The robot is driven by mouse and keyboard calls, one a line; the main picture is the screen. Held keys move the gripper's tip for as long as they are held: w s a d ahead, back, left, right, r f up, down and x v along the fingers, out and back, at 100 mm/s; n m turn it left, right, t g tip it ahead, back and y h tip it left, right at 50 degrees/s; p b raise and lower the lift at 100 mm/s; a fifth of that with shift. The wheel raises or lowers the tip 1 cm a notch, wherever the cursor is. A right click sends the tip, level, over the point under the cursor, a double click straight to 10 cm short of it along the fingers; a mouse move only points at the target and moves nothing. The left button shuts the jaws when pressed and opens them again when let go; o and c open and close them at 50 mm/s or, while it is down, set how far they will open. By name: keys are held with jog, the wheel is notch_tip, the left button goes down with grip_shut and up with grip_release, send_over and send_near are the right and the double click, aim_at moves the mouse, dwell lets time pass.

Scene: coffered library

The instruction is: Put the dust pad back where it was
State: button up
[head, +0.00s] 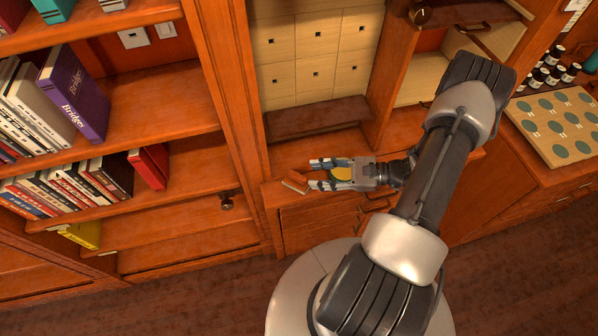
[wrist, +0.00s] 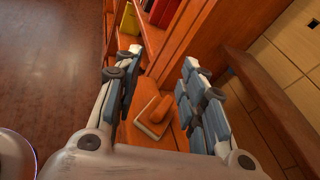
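The dust pad (head: 296,182) is a small pale block with an orange-brown handle. It lies on the wooden ledge (head: 270,194), near the ledge's left end. It also shows in the wrist view (wrist: 152,128), lying flat between the lines of my two fingers. My gripper (head: 313,175) is open and points left, with its fingertips close to the pad. In the wrist view my gripper (wrist: 161,60) has its fingers wide apart with nothing held between them. I cannot tell whether a finger touches the pad.
A bookcase (head: 150,110) with books stands to the left, its upright beside the ledge. Small drawers (head: 318,55) and a dark slanted board (head: 318,117) stand behind. At right lie a board with round green spots (head: 560,124) and small dark bottles (head: 553,76). Floor (head: 180,308) is open in front.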

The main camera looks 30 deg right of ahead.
jog(key=a+r+n+g, duration=0.6)
jog(key=r+n+g, duration=0.1)
jog(key=r, duration=0.4)
jog(key=s+a+r+n+t+h, duration=0.1)
jog(key=s+a+r+n+h, duration=0.4)
jog(key=r+n, duration=0.3)
jog(key=s+a+r+n+t+h, duration=0.1)
jog(key=s+a+r+n+h, duration=0.3)
jog(key=s+r+n+h, duration=0.3)
notch_tip(320, 180, up, 4)
jog(key=shift+a+r+n, duration=0.2)
jog(key=shift+a+n, duration=0.15)
jog(key=shift+n, duration=0.25)
